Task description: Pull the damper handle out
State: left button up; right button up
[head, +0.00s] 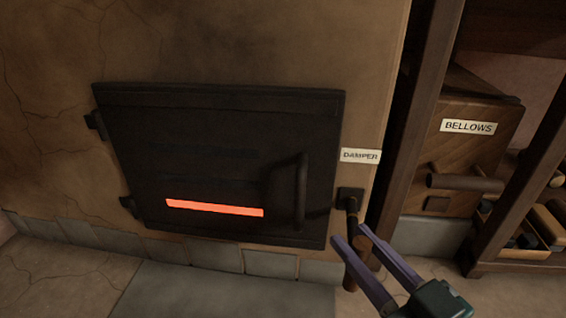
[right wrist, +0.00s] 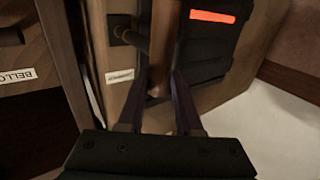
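The damper handle (head: 349,283) is a brown wooden grip on a dark rod that comes out of a dark square plate (head: 350,199), below the DAMPER label (head: 360,156). My right gripper (head: 350,237) is at the handle, its two purple fingers apart and partly covering it. In the right wrist view the handle (right wrist: 157,80) shows between the fingertips of my right gripper (right wrist: 161,86). The fingers look open around it; contact is hard to make out. My left gripper is in neither view.
A black oven door (head: 220,165) with a glowing red slot is to the left. A wooden post (head: 415,110) stands close on the right. Beyond it is a wooden BELLOWS box (head: 470,150) with a protruding handle (head: 465,182).

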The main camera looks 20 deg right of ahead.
jog(key=o, duration=0.4)
jog(key=shift+s+a, duration=0.1)
jog(key=shift+s, duration=0.05)
jog(key=shift+c, duration=0.2)
jog(key=shift+s+r+p, duration=0.1)
jog(key=shift+s+p, duration=0.3)
jog(key=shift+s, duration=0.05)
jog(key=s+p, duration=0.2)
jog(key=s, duration=0.7)
jog(key=shift+d+p, duration=0.25)
jog(key=shift+p, duration=0.1)
